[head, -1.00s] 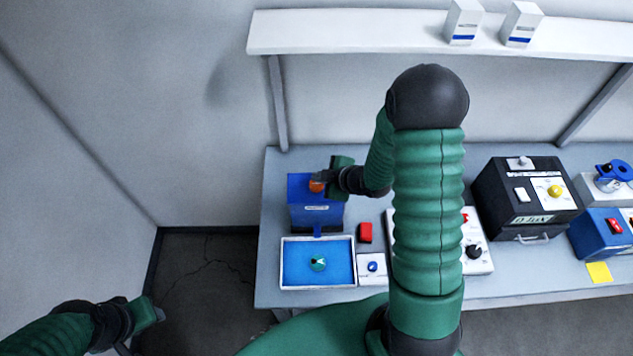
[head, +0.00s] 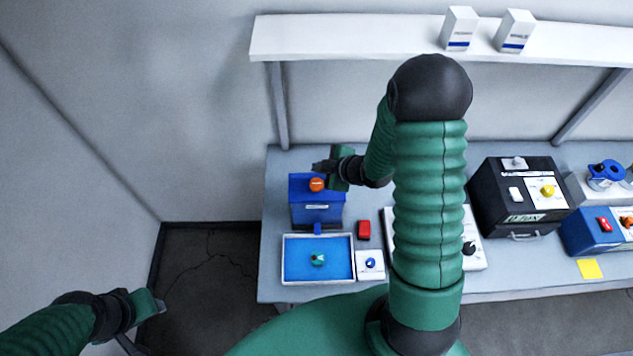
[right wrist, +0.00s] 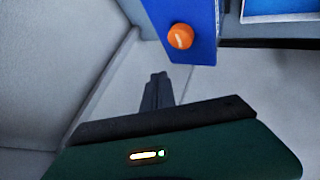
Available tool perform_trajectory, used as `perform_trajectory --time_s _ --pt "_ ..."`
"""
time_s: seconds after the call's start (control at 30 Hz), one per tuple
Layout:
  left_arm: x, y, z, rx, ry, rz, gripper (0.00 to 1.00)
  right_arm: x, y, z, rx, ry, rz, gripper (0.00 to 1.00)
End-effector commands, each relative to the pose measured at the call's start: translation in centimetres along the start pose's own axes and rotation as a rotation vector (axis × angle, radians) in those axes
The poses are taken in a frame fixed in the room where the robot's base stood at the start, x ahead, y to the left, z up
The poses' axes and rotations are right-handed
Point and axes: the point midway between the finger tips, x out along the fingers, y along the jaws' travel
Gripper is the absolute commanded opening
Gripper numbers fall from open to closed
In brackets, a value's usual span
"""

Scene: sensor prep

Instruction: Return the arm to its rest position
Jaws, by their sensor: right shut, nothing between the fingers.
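My right arm, green and black, rises across the middle of the head view and bends left. Its gripper (head: 322,166) is shut and empty, close to the blue box (head: 316,213) with an orange knob (head: 317,184). In the right wrist view the closed fingers (right wrist: 157,90) point toward the blue box (right wrist: 190,15), apart from the orange knob (right wrist: 180,36). My left gripper (head: 158,305) is at the lower left of the head view, away from the bench; its finger gap is not clear.
A tray with a blue floor (head: 295,272) holds a small teal part. A white shelf (head: 350,38) with two white boxes hangs above. My arm hides part of a white panel.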

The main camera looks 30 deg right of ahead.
Motion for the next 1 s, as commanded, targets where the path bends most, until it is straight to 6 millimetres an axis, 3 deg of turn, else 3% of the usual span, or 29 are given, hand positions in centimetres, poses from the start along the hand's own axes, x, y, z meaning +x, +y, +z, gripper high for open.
perform_trajectory --time_s 0.3,0.37,0.43,0.57,0.73,0.8,0.9,1.0 --pt "0.1 0.0 0.0 0.0 0.0 0.0 0.36 0.1 -0.1 0.1 0.002 -0.002 0.0 0.0" --pt "1.1 0.0 0.2 0.0 0.0 0.0 0.36 0.6 -0.5 0.4 0.016 -0.018 -0.001 0.0" --pt "3.5 0.0 0.8 0.0 0.001 0.0 0.36 1.7 -1.7 1.1 0.068 -0.069 -0.001 0.0" --pt "10.4 0.0 2.5 0.0 -0.001 0.0 0.36 3.6 -6.5 2.8 0.288 -0.238 -0.008 0.0" --pt "17.6 0.0 4.2 0.0 -0.001 0.0 0.36 3.1 -15.8 3.7 0.654 -0.437 -0.057 0.0" --pt "19.4 0.0 4.6 0.0 -0.001 0.0 0.36 2.4 -19.3 3.7 0.775 -0.497 -0.089 0.0" --pt "20.5 0.0 4.8 0.0 0.0 0.0 0.36 1.2 -22.4 3.3 0.882 -0.554 -0.127 0.0" --pt "20.4 0.0 4.8 0.0 0.0 0.0 0.36 0.5 -23.2 3.0 0.921 -0.578 -0.142 0.0"
